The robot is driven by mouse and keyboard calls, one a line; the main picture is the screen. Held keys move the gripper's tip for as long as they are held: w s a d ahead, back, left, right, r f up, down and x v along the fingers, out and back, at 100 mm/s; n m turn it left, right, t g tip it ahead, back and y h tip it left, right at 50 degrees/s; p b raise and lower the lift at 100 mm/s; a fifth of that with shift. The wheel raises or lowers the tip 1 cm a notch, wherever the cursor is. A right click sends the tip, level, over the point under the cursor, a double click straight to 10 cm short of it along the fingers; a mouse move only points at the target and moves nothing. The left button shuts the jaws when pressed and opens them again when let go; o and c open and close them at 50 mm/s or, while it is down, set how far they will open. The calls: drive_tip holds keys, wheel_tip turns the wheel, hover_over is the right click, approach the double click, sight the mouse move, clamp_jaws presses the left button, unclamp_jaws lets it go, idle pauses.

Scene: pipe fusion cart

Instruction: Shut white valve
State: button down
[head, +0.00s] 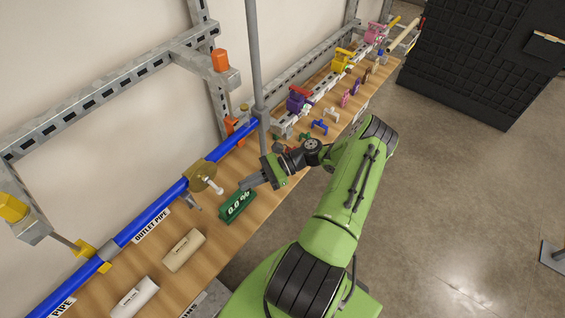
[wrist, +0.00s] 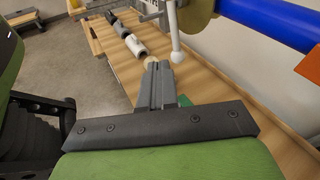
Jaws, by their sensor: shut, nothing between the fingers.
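The white valve's lever (head: 214,186) is a short white handle with a rounded end, on a brass body (head: 203,174) set on the blue outlet pipe (head: 150,214). In the wrist view the white lever (wrist: 173,28) hangs down from the brass body (wrist: 197,18). My gripper (head: 243,185) is shut and empty, to the right of the lever in the head view. In the wrist view my gripper's fingertips (wrist: 158,66) are just below and left of the lever's end, seemingly apart from it; the exact gap is hard to tell.
Beige (head: 184,250) and white (head: 134,297) pipe pieces lie nearby. A grey vertical post (head: 254,60) stands behind my gripper. Several coloured valves line the bench's far end.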

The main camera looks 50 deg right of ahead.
drive_tip(key=b+v, duration=0.1)
drive_tip(key=v, duration=0.7)
drive_tip(key=shift+d, duration=0.35)
drive_tip(key=shift+s, duration=0.15)
